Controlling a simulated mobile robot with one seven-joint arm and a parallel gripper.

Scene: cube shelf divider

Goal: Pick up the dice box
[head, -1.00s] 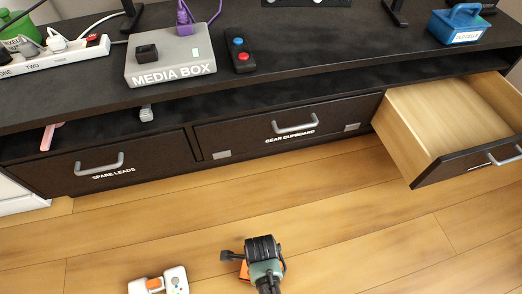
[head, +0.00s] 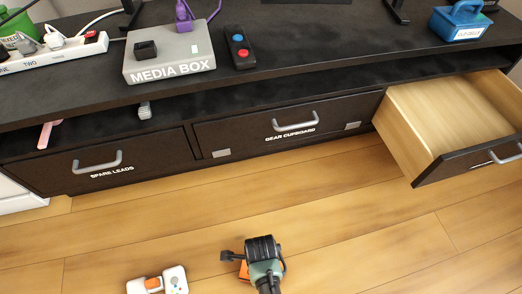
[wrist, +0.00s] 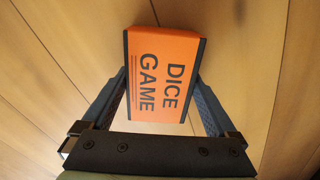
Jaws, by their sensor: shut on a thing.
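The dice box is an orange box (wrist: 160,80) with black ends, lettered "DICE GAME" in the wrist view. It lies between the two fingers of my gripper (wrist: 163,88), which are shut on it from its left and right sides. In the head view my gripper (head: 240,256) is low over the wooden floor at the bottom middle. Only a small orange part of the box (head: 243,271) shows there; my wrist hides the rest. I cannot tell whether the box touches the floor.
A white item with an orange part (head: 174,280) lies on the floor left of my gripper. The black cabinet (head: 330,75) stands ahead, with an open, empty-looking drawer (head: 400,150) at right. A media box (head: 169,66) and blue container (head: 459,25) are on top. Floor right of my gripper is clear.

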